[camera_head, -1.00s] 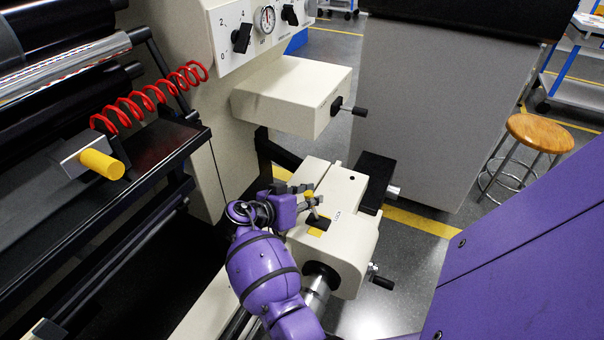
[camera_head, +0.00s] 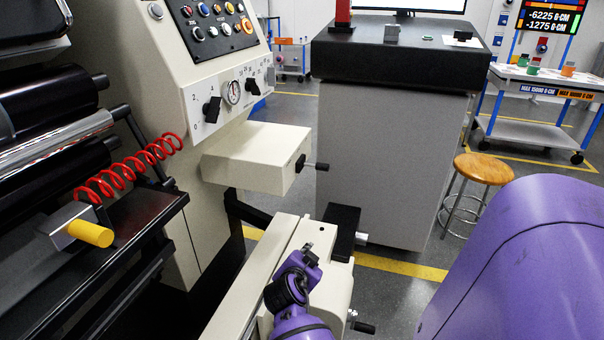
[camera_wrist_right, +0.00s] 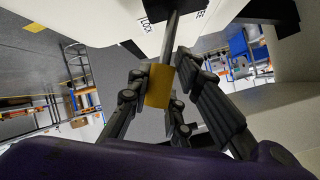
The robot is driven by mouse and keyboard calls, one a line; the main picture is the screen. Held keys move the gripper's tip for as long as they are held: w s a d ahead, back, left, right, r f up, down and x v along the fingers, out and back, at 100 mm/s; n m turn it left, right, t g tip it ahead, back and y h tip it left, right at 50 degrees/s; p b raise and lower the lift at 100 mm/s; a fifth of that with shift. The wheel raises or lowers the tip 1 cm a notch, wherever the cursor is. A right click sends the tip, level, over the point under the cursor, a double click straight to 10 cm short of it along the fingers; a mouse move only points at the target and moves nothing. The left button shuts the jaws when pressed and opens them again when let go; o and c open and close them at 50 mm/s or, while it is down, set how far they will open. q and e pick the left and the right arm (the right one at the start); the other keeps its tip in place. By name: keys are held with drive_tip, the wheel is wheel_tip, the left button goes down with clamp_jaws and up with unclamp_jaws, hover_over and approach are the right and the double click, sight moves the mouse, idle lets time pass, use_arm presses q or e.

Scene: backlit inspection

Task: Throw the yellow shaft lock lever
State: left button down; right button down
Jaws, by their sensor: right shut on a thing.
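The yellow grip of the shaft lock lever (camera_wrist_right: 159,86) sits between the fingers of my right gripper (camera_wrist_right: 162,95) in the right wrist view. The gripper is shut on it. A metal rod runs from the grip to a dark slot in the cream housing, with a LOCK label at the left of the slot and a partly cut label at its right. In the head view my right gripper (camera_head: 310,256) is over the cream housing (camera_head: 275,245) at bottom centre; the lever cannot be made out there. My left gripper is not in view.
A cream box (camera_head: 255,160) with a black handle projects above and behind the housing. A red coiled hose (camera_head: 130,165) and another yellow-tipped handle (camera_head: 90,233) are at the left.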

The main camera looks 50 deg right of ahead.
drive_tip(key=shift+s+d+f, duration=0.15)
drive_tip(key=shift+s+f, duration=0.2)
drive_tip(key=shift+s, duration=0.1)
drive_tip(key=shift+s+f+t, duration=0.1)
drive_tip(key=shift+f+t, duration=0.05)
drive_tip(key=shift+t, duration=0.15)
drive_tip(key=c, duration=1.6)
unclamp_jaws()
drive_tip(key=shift+c, duration=0.2)
drive_tip(key=shift+r, duration=0.2)
drive_tip(key=shift+a+r, duration=0.1)
drive_tip(key=shift+a, duration=0.2)
drive_tip(key=v, duration=0.6)
drive_tip(key=shift+s+a+r, duration=0.2)
drive_tip(key=shift+s+r, duration=0.05)
